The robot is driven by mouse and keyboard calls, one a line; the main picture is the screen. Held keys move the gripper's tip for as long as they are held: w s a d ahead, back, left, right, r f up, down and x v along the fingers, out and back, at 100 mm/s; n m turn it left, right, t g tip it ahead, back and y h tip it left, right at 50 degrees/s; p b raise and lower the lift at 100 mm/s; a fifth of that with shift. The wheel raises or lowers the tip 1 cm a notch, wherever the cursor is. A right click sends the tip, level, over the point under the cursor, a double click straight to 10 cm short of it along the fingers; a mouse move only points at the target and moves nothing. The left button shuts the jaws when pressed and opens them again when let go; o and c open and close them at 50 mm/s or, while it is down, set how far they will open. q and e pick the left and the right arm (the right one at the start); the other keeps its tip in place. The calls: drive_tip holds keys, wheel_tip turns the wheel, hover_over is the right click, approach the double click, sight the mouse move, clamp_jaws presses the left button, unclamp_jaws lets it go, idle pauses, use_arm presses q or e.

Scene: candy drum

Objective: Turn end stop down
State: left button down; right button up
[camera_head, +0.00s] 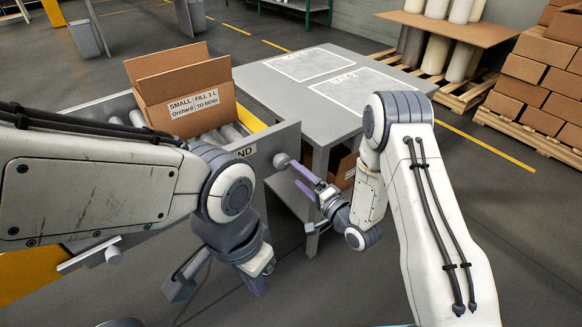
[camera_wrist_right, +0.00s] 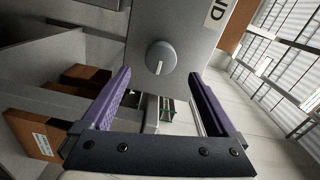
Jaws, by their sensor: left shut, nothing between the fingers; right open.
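A round grey knob (camera_head: 281,160) sits on the grey end panel (camera_head: 272,140) of the roller conveyor, beside a label whose visible letters read "ND". In the right wrist view the knob (camera_wrist_right: 160,57) has a white pointer line near its lower middle. A yellow plate (camera_head: 250,121) stands up at the conveyor end, behind the panel. My right gripper (camera_head: 300,180) is open in front of the knob; in its wrist view the purple fingers (camera_wrist_right: 160,76) spread either side of it without touching. My left gripper (camera_head: 258,287) is shut and empty, low in front of the conveyor.
An open cardboard box (camera_head: 195,107) labelled "SMALL FILL 1 L" stands on the rollers (camera_head: 137,118) near the yellow plate. A grey table (camera_head: 300,105) with two marked squares adjoins the conveyor. Brown boxes lie on a shelf under it. Pallets (camera_head: 455,90) stand farther back.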

drive_tip(key=v, duration=0.4)
idle(0.4)
